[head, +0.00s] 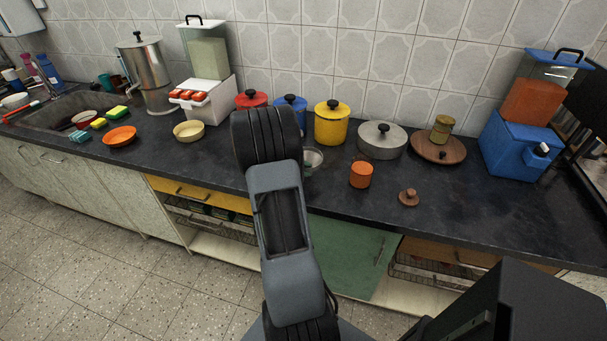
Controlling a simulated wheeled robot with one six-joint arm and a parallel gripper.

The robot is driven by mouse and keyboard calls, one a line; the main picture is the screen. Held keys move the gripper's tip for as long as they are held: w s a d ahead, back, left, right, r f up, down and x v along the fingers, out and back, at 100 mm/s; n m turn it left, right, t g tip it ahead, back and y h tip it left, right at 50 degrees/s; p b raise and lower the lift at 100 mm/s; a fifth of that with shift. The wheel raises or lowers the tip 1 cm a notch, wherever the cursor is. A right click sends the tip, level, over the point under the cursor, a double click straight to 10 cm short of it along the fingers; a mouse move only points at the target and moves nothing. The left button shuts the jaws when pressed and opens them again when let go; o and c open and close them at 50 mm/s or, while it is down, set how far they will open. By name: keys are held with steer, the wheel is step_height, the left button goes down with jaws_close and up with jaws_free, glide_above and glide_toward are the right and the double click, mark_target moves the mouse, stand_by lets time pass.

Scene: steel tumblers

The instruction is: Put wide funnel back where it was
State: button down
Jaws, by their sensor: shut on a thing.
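My arm reaches over the middle of the counter, and its dark elbow and links hide what lies behind them. My gripper and its fingertips do not show. A silver, round-rimmed vessel (313,158) peeks out just right of my arm, in front of the yellow canister. It may be the wide funnel, but most of it is hidden, and I cannot tell whether it stands on the counter or is held.
An orange cup (361,175) and a small wooden lid (409,197) stand near the counter's front. Behind are a yellow canister (332,123), a grey pot (382,141) and a wooden plate (425,150). A blue dispenser (518,148) stands right. The right front counter (470,205) is clear.

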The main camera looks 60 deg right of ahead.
steer(key=shift+f, duration=0.9)
steer(key=shift+f, duration=0.15)
steer(key=c, duration=1)
jaws_free()
